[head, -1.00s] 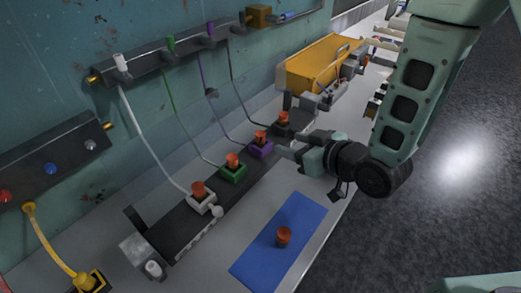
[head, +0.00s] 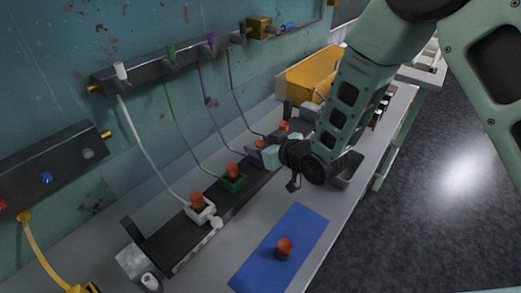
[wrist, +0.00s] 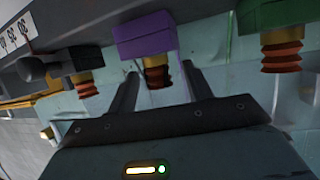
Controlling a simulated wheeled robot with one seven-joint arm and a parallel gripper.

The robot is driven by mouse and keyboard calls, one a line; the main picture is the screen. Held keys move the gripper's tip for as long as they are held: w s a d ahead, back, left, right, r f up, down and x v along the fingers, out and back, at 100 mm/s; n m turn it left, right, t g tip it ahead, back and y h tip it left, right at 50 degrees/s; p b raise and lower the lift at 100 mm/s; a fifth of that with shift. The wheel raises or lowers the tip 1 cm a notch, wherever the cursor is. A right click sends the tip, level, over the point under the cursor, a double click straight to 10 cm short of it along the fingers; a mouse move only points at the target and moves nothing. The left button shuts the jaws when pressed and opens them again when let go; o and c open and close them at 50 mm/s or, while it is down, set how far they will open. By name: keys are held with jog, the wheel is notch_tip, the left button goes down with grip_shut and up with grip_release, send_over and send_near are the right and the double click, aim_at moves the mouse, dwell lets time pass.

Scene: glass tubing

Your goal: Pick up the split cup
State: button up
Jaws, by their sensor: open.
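Several orange ribbed cups sit in a row on coloured blocks: the white-block cup (head: 197,198), the green-block cup (head: 232,170), the purple-block cup (head: 260,144) and a far cup (head: 284,126). A single cup (head: 284,246) stands on the blue mat. I cannot tell which cup is split. My gripper (head: 268,156) is at the purple block, open. In the wrist view its fingers (wrist: 160,90) stand on either side of the purple-block cup (wrist: 157,76), below the purple block (wrist: 145,38). Small gaps show; contact is unclear.
The green block and its cup (wrist: 281,52) are close on one side, another cup (wrist: 86,75) on the other. Thin tubes run from the blocks to a wall rail (head: 170,58). A yellow bin (head: 312,72) stands behind. The blue mat (head: 305,225) is mostly clear.

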jog(key=shift+w+a+f, duration=0.1)
jog(key=c, duration=1)
jog(key=shift+c, duration=0.2)
